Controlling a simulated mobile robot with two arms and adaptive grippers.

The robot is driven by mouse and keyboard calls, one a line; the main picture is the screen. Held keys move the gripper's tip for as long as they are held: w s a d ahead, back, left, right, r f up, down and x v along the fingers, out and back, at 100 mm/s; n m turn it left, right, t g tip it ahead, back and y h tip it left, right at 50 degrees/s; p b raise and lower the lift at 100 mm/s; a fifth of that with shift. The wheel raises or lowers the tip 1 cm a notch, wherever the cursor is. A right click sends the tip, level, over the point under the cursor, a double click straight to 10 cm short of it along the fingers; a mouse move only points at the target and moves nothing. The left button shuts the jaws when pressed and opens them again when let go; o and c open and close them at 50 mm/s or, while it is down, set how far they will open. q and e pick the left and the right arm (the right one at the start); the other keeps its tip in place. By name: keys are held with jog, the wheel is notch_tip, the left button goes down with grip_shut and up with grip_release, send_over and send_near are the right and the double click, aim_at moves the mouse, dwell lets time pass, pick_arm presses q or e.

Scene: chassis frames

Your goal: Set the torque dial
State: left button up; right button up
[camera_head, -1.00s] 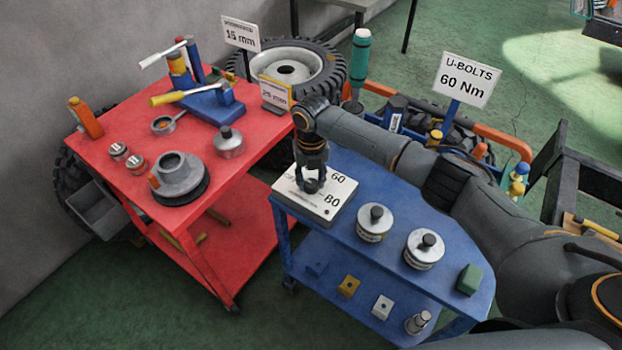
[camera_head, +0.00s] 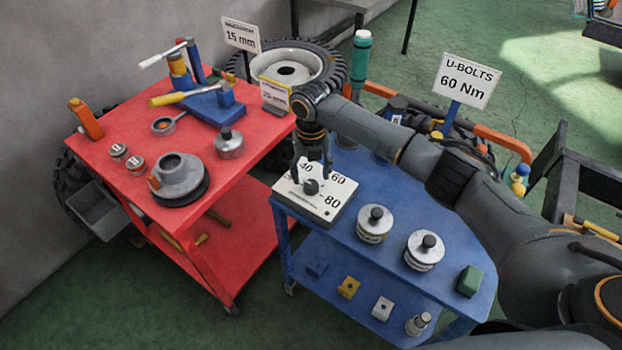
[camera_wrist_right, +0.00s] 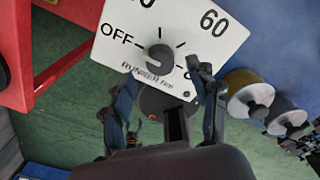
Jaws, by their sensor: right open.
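The torque dial is a white square box (camera_head: 325,208) at the near left corner of the blue cart, with a dark round knob (camera_head: 311,187) on top. In the right wrist view the dial face (camera_wrist_right: 225,52) shows OFF, 60 and other marks partly cut off. The grey knob (camera_wrist_right: 160,58) sits mid-face; I cannot tell where it points. My right gripper (camera_head: 311,173) is open and empty above the knob. Its fingers (camera_wrist_right: 167,82) also show in the right wrist view, apart from the knob. A white sign (camera_head: 467,80) reads U-BOLTS 60 Nm. My left gripper is not in view.
The blue cart (camera_head: 400,215) also carries two round metal weights (camera_head: 374,224) (camera_head: 424,251) and a green block (camera_head: 469,280) right of the dial. A red cart (camera_head: 110,180) with tools and metal parts stands at left, close to the dial's side.

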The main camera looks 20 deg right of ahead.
aim_at(311, 184)
notch_tip(311, 184, up, 9)
jog(key=shift+f, duration=0.1)
dwell(0.5)
